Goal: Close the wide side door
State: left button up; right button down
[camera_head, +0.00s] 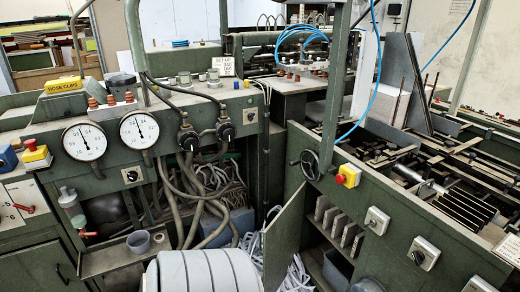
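The side door (284,240) is a flat grey-green panel on the machine's right-hand section. It stands open and juts toward me from the left edge of an opening in the side wall. The open compartment (325,246) beside it shows a shelf with several upright pale plates (338,224) and a dark space below. The door's lower end is cut off by the frame's bottom edge. I cannot make out a handle or hinges. Neither of my grippers shows in the head view.
A pale ribbed cylinder (205,272) fills the bottom centre, left of the door. Pale strips (297,276) lie around the door's lower part. Hoses and a blue-grey box (228,226) fill the recess to the left. A handwheel (306,165) and red-yellow button (348,175) project above the compartment.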

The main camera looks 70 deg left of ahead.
aim_at(281, 238)
jog(key=k+j+u, duration=0.25)
jog(key=j+u, duration=0.15)
jog(key=j, duration=1.1)
jog(key=j+u, duration=0.4)
jog(key=j, duration=1.15)
